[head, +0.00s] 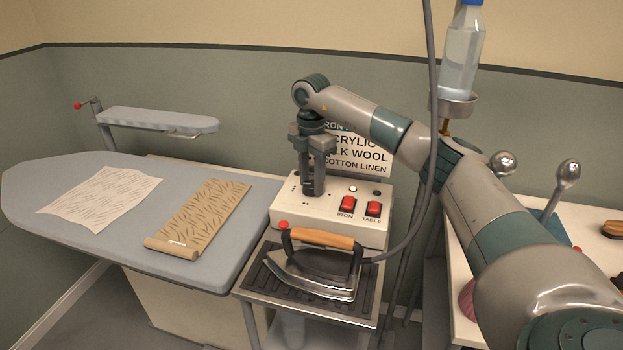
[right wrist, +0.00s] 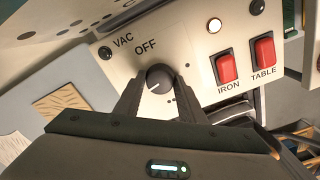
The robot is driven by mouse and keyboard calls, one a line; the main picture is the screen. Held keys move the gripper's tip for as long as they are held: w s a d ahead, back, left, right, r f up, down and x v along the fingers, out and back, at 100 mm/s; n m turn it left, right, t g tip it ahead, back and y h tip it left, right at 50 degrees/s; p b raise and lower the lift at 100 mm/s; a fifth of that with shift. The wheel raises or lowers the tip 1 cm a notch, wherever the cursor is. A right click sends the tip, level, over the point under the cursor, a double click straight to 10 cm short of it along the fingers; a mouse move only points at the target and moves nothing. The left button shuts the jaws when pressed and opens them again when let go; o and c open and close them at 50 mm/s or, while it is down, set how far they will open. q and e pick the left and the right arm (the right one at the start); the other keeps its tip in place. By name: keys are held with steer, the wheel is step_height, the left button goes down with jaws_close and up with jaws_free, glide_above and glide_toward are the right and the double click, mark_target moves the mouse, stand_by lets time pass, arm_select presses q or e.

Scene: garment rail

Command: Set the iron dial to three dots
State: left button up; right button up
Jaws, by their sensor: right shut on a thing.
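The iron dial (right wrist: 160,77) is a dark round knob with a pale mark on the white control box (head: 283,209). My right gripper (right wrist: 157,84) is shut on the dial, one finger on each side. In the head view the gripper (head: 313,190) points down at the box and hides the dial. "OFF" stands above the dial in the right wrist view, and small groups of dots show to its right. I cannot tell which setting the pale mark points at. My left gripper is not in view.
Red IRON switch (head: 347,204) and red TABLE switch (head: 373,209) sit right of the dial, below a lit white lamp (right wrist: 214,25). The iron (head: 318,268) rests on a dark ribbed pad in front. A padded ironing table (head: 60,175) stands left. A hose hangs right of the box.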

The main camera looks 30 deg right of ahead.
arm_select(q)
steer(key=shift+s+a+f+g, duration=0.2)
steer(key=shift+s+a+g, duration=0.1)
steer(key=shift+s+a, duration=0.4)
arm_select(e)
steer(key=shift+m, duration=1.2)
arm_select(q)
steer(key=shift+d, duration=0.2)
arm_select(e)
steer(key=o, duration=1)
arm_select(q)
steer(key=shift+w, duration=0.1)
arm_select(e)
steer(key=shift+o, duration=0.2)
steer(key=shift+r, duration=0.1)
